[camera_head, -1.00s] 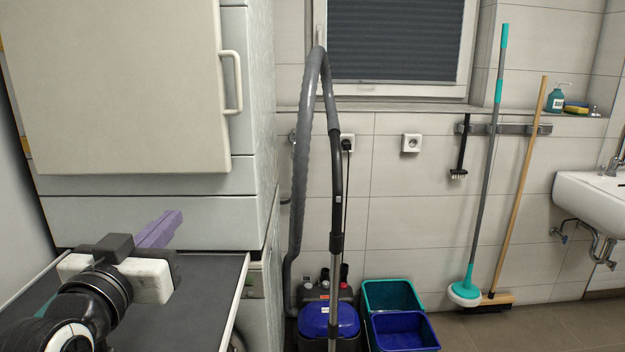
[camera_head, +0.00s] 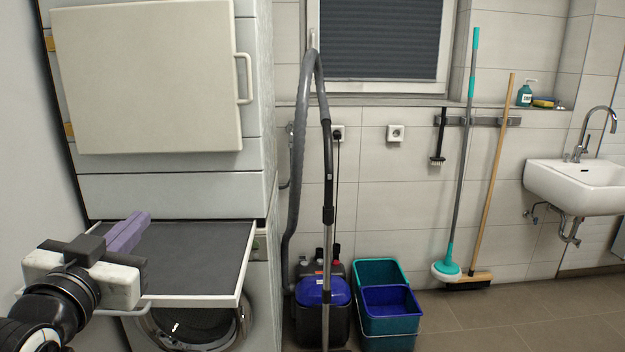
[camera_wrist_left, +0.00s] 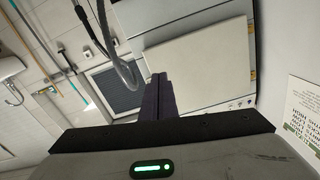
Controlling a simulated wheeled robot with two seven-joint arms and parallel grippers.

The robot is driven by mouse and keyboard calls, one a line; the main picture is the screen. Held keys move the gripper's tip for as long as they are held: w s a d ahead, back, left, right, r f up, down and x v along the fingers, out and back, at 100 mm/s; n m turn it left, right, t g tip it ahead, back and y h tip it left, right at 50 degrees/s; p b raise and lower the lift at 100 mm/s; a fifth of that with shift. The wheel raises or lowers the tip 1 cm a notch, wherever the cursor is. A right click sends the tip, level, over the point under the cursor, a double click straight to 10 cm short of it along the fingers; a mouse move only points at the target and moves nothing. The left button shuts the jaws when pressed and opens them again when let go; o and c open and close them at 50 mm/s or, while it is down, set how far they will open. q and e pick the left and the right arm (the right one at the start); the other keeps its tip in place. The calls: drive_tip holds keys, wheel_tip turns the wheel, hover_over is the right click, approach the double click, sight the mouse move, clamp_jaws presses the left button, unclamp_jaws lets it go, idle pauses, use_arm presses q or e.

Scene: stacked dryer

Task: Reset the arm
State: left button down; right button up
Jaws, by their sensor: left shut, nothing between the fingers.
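My left gripper (camera_head: 128,232) comes in from the lower left in the head view. Its purple fingers are shut together and empty. It is above or in front of the pull-out shelf (camera_head: 200,262), apart from the dryer's white door (camera_head: 150,80). In the left wrist view the shut fingers (camera_wrist_left: 156,97) point toward the same door (camera_wrist_left: 203,58). My right gripper is in neither view.
The dryer is stacked over a front-loading machine (camera_head: 195,325). A vacuum cleaner (camera_head: 324,292) with its hose stands right of the stack, next to stacked buckets (camera_head: 388,300). Brooms lean on the wall near a sink (camera_head: 575,185). The floor (camera_head: 520,310) at right is clear.

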use_arm(q)
drive_tip(key=s+a+r+m+y, duration=0.2)
drive_tip(key=a+r+m+y, duration=0.15)
drive_tip(key=a, duration=0.45)
wheel_tip(320, 180, down, 18)
drive_tip(key=d+m+g+h, duration=0.1)
drive_tip(key=d+g+h, duration=0.1)
drive_tip(key=g+h, duration=0.1)
drive_tip(key=s+d+f+g+h, duration=0.15)
drive_tip(key=s+f, duration=0.35)
drive_tip(key=f, duration=0.6)
drive_tip(key=s+f+g, duration=0.2)
drive_tip(key=s+f, duration=0.2)
drive_tip(key=f, duration=0.7)
drive_tip(key=s+d+f+g+h, duration=0.1)
drive_tip(key=s+d+f+g, duration=0.25)
drive_tip(key=s+f, duration=1.2)
drive_tip(key=d+r+n+h, duration=0.1)
drive_tip(key=d+n, duration=0.3)
drive_tip(key=d, duration=0.7)
drive_tip(key=shift+s+d+r+t, duration=0.2)
drive_tip(key=shift+r+t, duration=0.2)
drive_tip(key=shift+r, duration=0.2)
